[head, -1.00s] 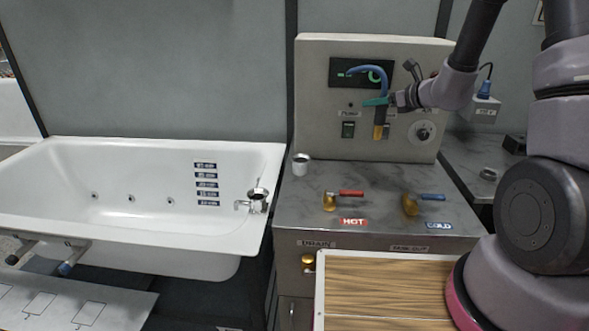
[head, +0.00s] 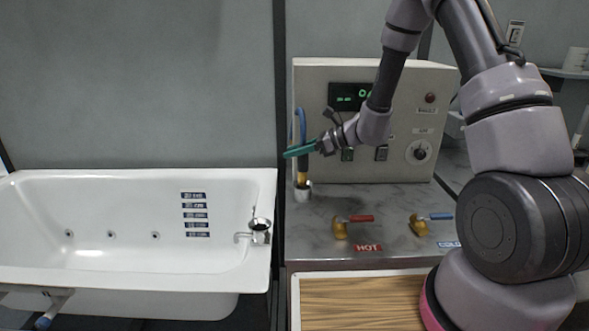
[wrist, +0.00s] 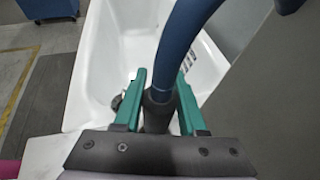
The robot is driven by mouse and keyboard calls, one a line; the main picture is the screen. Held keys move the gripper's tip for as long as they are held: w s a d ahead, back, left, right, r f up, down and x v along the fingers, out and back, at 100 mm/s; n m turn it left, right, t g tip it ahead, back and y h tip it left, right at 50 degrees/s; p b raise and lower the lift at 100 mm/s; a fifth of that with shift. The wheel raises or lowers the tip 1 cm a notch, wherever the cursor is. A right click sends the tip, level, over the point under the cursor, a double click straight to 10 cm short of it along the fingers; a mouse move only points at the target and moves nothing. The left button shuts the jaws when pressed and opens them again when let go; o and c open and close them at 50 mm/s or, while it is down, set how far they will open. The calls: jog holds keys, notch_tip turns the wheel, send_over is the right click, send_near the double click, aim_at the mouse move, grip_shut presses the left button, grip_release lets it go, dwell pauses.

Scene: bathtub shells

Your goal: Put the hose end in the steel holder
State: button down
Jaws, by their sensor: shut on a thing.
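The hose end has a dark grip and a yellow brass tip (head: 302,177), with a blue hose (head: 300,118) looping up from it. My gripper (head: 300,150) has teal fingers shut on the dark grip. In the wrist view the gripper (wrist: 160,100) has one finger on each side of the dark grip (wrist: 158,112), with the blue hose (wrist: 180,50) rising past the camera. The steel holder (head: 303,194) is a small cup at the counter's left edge. The hose end looks upright, its tip meeting the cup's rim; the tip's bottom is hidden, so its depth inside is unclear.
A red-handled valve (head: 341,229) and a blue-handled valve (head: 420,226) sit to the right of the holder. A white bathtub (head: 110,225) is to the left. The counter between holder and valves is clear.

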jog(key=shift+f, duration=2.15)
jog(key=shift+c, duration=2.4)
grip_release()
jog(key=shift+d+f, duration=0.1)
jog(key=shift+f, duration=0.05)
